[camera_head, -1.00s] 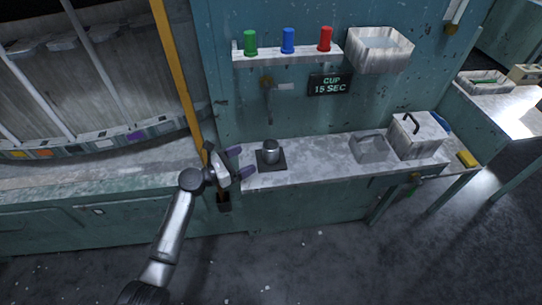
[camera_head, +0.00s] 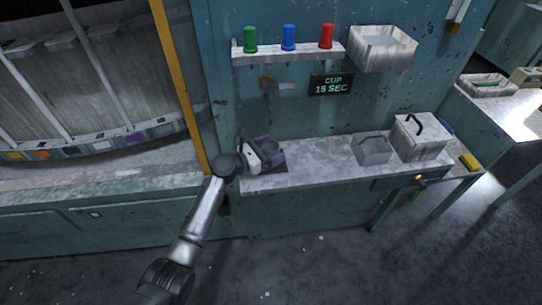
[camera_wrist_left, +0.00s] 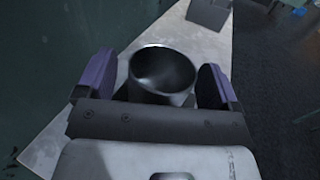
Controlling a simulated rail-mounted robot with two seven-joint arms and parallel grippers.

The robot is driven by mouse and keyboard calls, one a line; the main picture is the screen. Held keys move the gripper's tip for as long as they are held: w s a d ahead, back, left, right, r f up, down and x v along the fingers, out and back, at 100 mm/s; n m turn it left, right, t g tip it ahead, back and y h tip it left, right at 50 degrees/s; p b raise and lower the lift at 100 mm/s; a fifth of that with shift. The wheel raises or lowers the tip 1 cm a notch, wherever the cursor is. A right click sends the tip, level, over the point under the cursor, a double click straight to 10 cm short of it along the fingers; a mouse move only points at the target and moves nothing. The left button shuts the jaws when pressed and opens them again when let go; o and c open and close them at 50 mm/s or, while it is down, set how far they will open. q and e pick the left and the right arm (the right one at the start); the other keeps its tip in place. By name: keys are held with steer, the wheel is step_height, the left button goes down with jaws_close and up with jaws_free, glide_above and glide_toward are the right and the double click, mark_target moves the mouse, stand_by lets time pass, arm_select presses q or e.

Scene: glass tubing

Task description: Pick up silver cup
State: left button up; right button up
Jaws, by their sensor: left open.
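The silver cup (camera_wrist_left: 162,76) stands upright between the two purple-sided fingers of my left gripper (camera_wrist_left: 158,80) in the left wrist view. The fingers are apart, with a small gap visible on each side of the cup's rim. In the head view my left gripper (camera_head: 262,152) is over the left end of the bench and hides the cup. The dark square pad (camera_head: 279,167) under it shows only in part. My right gripper is not in view.
The bench (camera_head: 318,155) is clear right of the gripper up to a grey box (camera_head: 374,149) and a lidded box (camera_head: 420,136). A shelf (camera_head: 290,52) above holds green, blue and red cylinders. A yellow post (camera_head: 179,80) stands at the left.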

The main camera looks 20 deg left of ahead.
arm_select(q)
steer(key=c, duration=1.1)
